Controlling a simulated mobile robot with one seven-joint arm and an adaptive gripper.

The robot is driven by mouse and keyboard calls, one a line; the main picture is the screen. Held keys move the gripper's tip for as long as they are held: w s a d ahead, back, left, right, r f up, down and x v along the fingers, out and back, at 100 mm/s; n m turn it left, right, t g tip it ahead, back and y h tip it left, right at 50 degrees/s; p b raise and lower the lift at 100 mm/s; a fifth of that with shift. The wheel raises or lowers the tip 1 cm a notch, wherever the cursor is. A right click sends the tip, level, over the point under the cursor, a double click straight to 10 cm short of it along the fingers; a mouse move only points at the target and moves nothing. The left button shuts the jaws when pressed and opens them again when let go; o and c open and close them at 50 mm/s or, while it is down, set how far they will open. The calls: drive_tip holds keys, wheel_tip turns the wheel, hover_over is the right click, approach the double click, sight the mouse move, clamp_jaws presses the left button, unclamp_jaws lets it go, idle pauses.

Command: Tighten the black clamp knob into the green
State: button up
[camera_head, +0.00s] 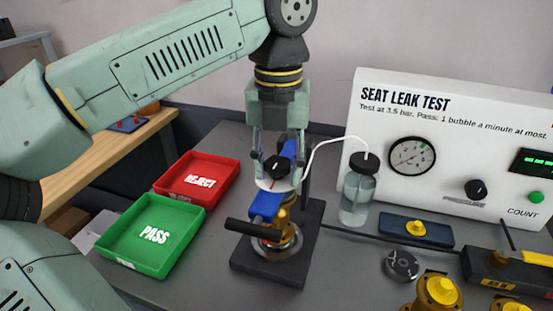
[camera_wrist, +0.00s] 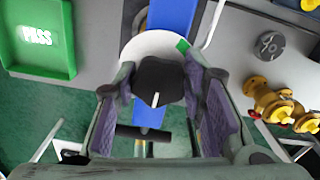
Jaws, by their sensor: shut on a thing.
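The black clamp knob (camera_head: 277,168) sits on a white disc (camera_head: 264,184) at the top of a blue clamp (camera_head: 265,205) on a dark stand. In the wrist view, the knob (camera_wrist: 158,78) has a white pointer line aimed toward the bottom of the picture. The green mark (camera_wrist: 183,46) lies on the white disc (camera_wrist: 150,44) at upper right, away from the pointer. My gripper (camera_wrist: 160,92) is shut on the knob, one purple-padded finger at each side. It also shows from above in the head view (camera_head: 276,162).
A black bar handle (camera_head: 250,229) sticks out below the clamp. Red REJECT (camera_head: 203,171) and green PASS (camera_head: 156,229) trays stand left. A water bottle (camera_head: 356,195) with a white tube stands right, before the test panel (camera_head: 450,120). Brass valves (camera_head: 437,290) stand at front right.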

drive_tip(key=shift+a, duration=0.1)
clamp_jaws()
